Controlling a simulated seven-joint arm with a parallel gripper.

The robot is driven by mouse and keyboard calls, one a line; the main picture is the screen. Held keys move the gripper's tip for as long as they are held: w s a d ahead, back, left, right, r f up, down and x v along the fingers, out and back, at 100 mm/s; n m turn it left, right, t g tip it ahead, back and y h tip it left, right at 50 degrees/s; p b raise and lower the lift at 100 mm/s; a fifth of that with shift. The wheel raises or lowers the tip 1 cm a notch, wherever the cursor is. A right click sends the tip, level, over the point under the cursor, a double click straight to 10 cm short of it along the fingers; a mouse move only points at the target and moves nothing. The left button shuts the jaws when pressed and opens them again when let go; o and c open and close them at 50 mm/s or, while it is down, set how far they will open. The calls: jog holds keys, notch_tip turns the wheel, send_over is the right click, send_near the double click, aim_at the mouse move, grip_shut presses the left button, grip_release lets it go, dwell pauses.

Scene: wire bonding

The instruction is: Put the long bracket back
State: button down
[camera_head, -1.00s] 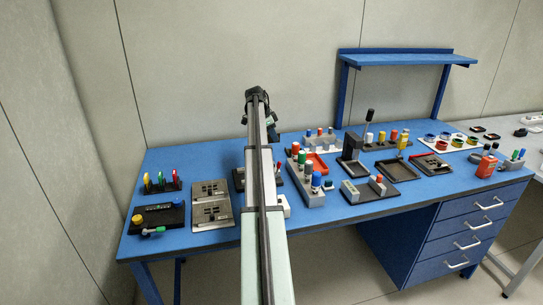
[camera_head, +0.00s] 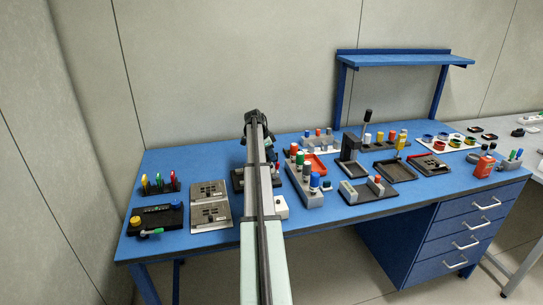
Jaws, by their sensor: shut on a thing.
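My arm reaches away from the camera across the bench, and its dark wrist end hangs over the dark fixture base (camera_head: 237,182) at the back left of centre. My gripper (camera_head: 269,154) is only partly in view below the wrist, largely covered by my own arm. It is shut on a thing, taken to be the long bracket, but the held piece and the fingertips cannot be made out. Two grey metal plates with dark slots, the back one (camera_head: 222,186) and the front one (camera_head: 224,213), lie left of my arm.
A rack with red, yellow and green pieces (camera_head: 160,185) and a black box with a yellow knob (camera_head: 163,217) stand at the left. Right of my arm are a grey block with coloured caps (camera_head: 304,182), a black press (camera_head: 350,152) and several trays. Bare blue bench shows at back left (camera_head: 200,160).

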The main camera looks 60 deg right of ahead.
jog(key=shift+f, duration=0.1)
jog(key=c, duration=1.2)
grip_release()
jog(key=shift+v, duration=6.1)
